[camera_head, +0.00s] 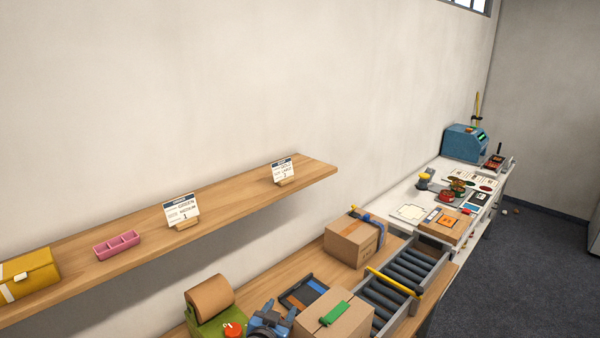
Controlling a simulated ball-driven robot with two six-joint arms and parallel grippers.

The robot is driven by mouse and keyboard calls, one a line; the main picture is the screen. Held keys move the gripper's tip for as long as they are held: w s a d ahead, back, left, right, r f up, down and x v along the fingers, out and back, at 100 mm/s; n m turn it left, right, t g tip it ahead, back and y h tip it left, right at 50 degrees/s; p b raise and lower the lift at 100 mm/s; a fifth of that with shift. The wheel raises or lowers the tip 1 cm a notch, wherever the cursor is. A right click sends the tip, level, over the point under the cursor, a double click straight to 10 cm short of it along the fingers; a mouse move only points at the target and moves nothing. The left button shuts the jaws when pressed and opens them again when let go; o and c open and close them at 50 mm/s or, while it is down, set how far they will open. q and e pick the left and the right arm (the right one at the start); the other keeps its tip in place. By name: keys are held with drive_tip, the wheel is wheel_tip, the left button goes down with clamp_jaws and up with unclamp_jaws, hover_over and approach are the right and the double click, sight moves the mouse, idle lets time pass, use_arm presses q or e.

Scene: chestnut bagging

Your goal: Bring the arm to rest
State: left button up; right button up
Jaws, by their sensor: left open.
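My right gripper is not in view.
A wooden shelf (130,262) runs along the wall with a yellow box (28,275), a pink tray (117,245) and two cards. Below are a dark tray (303,294), another carton (353,240) and a roller conveyor (392,294). A white table (408,212) holds a blue machine (464,143).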

use_arm(q)
drive_tip(key=s+a+f+n+t+y+b, duration=0.15)
drive_tip(key=s+a, duration=0.25)
drive_tip(key=s, duration=0.4)
drive_tip(key=s+a+f+n+t+b, duration=0.1)
drive_tip(key=s+a+t+b, duration=0.25)
drive_tip(key=s, duration=0.45)
drive_tip(key=s+a+f+n+t+b, duration=0.1)
drive_tip(key=s+a+f+b, duration=0.1)
drive_tip(key=s+a, duration=0.45)
drive_tip(key=s+a+f+g+y+b, duration=0.1)
drive_tip(key=s+f+b, duration=0.1)
drive_tip(key=s+f, duration=0.2)
drive_tip(key=s+a+f+n+g+y+b, duration=0.1)
drive_tip(key=s+f+b, duration=0.1)
drive_tip(key=s, duration=0.8)
drive_tip(key=shift+s+a+f+b, duration=0.25)
drive_tip(key=shift+f+b, duration=0.15)
drive_tip(key=shift+f, duration=0.45)
drive_tip(key=shift+y, duration=0.25)
